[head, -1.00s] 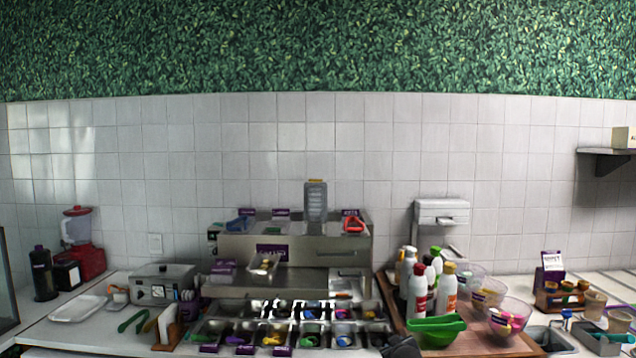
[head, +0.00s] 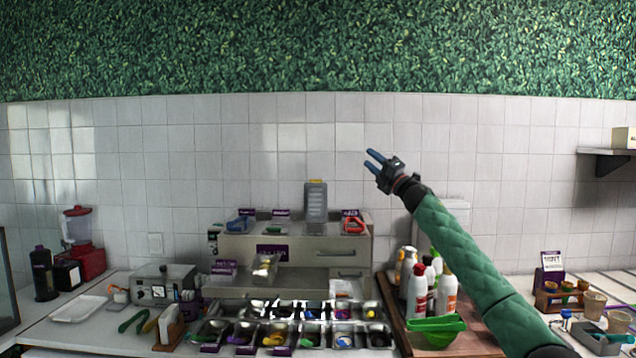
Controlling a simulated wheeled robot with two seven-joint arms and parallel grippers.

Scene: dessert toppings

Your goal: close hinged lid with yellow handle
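The hinged lid (head: 316,203) is a translucent grey panel standing upright on top of the steel topping station. Its small yellow handle (head: 316,181) is at the top edge. My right gripper (head: 369,158) is raised in front of the white tiles, to the right of the lid and a little higher in the picture. Its two blue fingers point up and left, with a gap between them, and nothing is held. In the picture it is apart from the lid. My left gripper is not in view.
A red-handled item (head: 354,225) and a blue one (head: 240,224) sit on the station's top (head: 290,241) on either side of the lid. Bottles (head: 417,292) and a green bowl (head: 436,330) stand at the right, near my arm. The wall space above the lid is clear.

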